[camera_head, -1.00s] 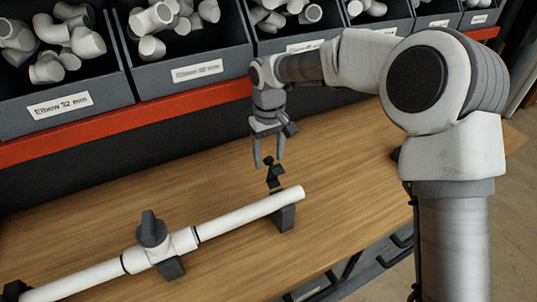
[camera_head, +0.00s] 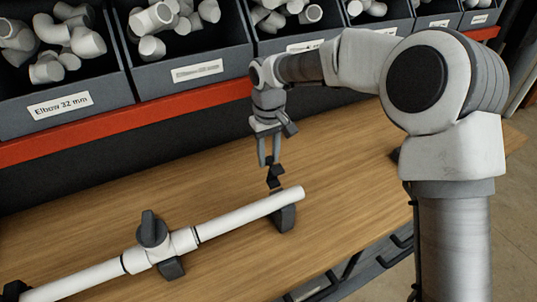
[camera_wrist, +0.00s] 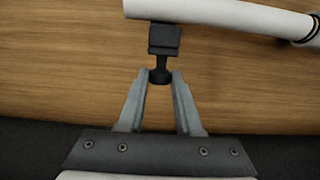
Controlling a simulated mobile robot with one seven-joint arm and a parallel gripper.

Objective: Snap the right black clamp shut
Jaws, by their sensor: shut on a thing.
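The right black clamp (camera_head: 284,219) stands on the bench under the right end of the white pipe (camera_head: 240,217). Its black arm (camera_head: 274,179) sticks up on the far side of the pipe and is open, not over the pipe. My gripper (camera_head: 268,162) is at the top of that arm. In the wrist view my gripper (camera_wrist: 160,76) has its two fingers closed around the dark knob at the end of the clamp's arm (camera_wrist: 164,40). The knob is partly hidden between the fingers.
A valve with a dark handle (camera_head: 151,230) sits in the pipe, with another black support (camera_head: 171,268) below it. Grey bins of white elbows (camera_head: 190,72) stand behind a red rail (camera_head: 130,121). The wooden bench (camera_head: 345,170) is clear to the right.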

